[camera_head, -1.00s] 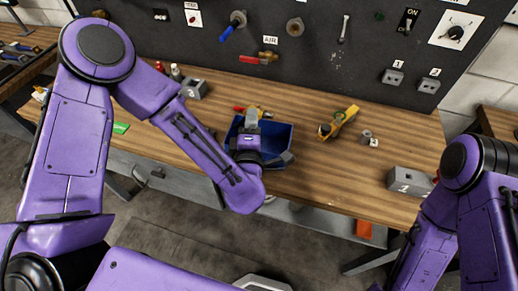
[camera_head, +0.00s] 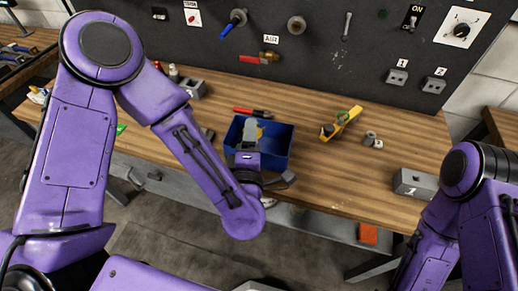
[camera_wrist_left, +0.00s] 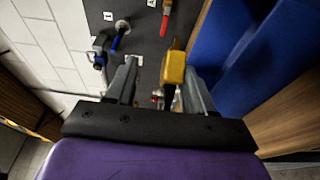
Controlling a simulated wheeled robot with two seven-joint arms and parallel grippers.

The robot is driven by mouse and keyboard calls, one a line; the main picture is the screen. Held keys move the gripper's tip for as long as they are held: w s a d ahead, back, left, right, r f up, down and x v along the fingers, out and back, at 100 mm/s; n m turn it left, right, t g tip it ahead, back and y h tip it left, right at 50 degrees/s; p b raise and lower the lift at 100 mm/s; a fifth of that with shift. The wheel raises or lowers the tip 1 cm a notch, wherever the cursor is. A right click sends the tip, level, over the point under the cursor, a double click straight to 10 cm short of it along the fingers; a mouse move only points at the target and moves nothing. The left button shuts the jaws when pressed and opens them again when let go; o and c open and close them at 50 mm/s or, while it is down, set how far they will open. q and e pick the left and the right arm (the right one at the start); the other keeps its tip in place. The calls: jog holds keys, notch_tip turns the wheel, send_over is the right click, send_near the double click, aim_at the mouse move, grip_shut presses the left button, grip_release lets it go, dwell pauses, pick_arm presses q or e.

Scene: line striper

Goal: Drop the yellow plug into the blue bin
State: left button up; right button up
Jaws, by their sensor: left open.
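The blue bin (camera_head: 280,143) stands on the wooden bench near its front edge. It also fills the right of the left wrist view (camera_wrist_left: 268,55). My left gripper (camera_head: 250,130) is over the bin, with its fingers apart. A yellow plug (camera_wrist_left: 174,67) shows in the left wrist view beside the right-hand finger; I cannot tell whether it touches that finger. In the head view a small yellow patch (camera_head: 260,132) shows by the fingertips against the bin, partly hidden by my gripper. My right arm is at the right; its gripper is out of frame.
A red-handled tool (camera_head: 257,112) lies behind the bin. A yellow tool (camera_head: 342,123), small grey cylinders (camera_head: 370,138) and a grey block marked 1 (camera_head: 413,183) lie to the right. A dark panel (camera_head: 330,60) with valves and switches rises behind.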

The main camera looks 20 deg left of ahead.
pick_arm(q)
jog(key=p+v, duration=0.2)
jog(key=v, duration=0.4)
jog(key=shift+s, duration=0.3)
pick_arm(e)
jog(key=shift+r, duration=0.5)
pick_arm(q)
jog(key=shift+s+d, duration=0.1)
jog(key=shift+d, duration=0.05)
pick_arm(e)
jog(key=shift+s, duration=0.1)
